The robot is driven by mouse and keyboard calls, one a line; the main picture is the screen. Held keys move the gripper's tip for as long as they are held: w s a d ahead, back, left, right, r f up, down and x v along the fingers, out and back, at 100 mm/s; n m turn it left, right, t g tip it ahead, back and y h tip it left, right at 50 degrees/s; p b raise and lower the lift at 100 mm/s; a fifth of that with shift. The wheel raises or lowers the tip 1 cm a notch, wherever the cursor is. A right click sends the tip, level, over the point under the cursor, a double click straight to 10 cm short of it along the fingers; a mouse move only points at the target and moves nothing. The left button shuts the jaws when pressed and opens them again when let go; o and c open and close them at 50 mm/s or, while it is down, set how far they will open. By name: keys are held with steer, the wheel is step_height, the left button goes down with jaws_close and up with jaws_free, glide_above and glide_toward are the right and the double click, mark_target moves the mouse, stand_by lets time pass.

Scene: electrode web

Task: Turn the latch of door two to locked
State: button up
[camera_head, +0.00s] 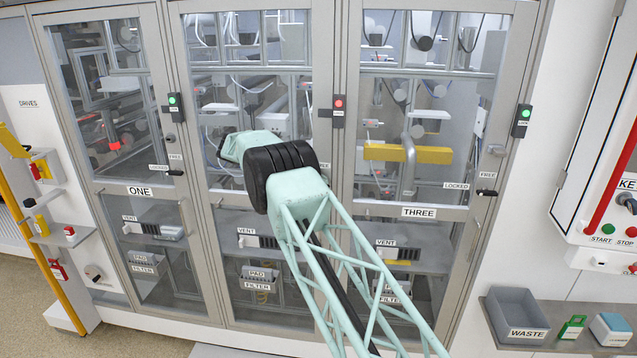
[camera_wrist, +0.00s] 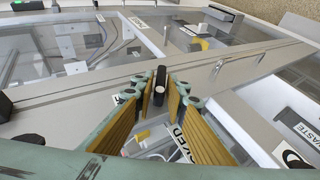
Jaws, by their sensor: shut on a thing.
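Door two (camera_head: 225,199) is the middle glazed door in the head view, and it looks closed. Its lamp (camera_head: 338,104) glows red. My pale green arm and black wrist joint cross in front of its right side and hide its latch and my fingers there. In the wrist view my gripper (camera_wrist: 160,90) has its yellow-padded fingers closed on the latch (camera_wrist: 159,76), a short dark bar with a pale end. Part of a "LOCKED" label (camera_wrist: 187,146) shows between the fingers. I cannot tell the latch's exact angle.
Door one (camera_head: 100,187) and door three (camera_head: 375,209) flank it, both with green lamps. Door three's latch handle (camera_head: 487,192) sticks out at its right edge. A grey waste bin (camera_head: 517,312) stands on a shelf at lower right. Yellow rails stand at far left.

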steer(key=shift+a+f+n+t+h+b, duration=0.1)
steer(key=shift+f+n+t+h+b, duration=0.15)
steer(key=shift+h+b, duration=0.45)
steer(key=shift+f+n+t+h+b, duration=0.15)
steer(key=shift+n+h+b, duration=0.2)
steer(key=shift+h, duration=0.75)
steer(key=shift+n+h+b, duration=0.4)
steer(key=shift+h+b, duration=0.5)
steer(key=shift+b, duration=0.1)
steer(key=shift+r+h, duration=0.1)
steer(key=shift+h, duration=0.2)
steer(key=o, duration=0.7)
steer(key=shift+r, duration=0.1)
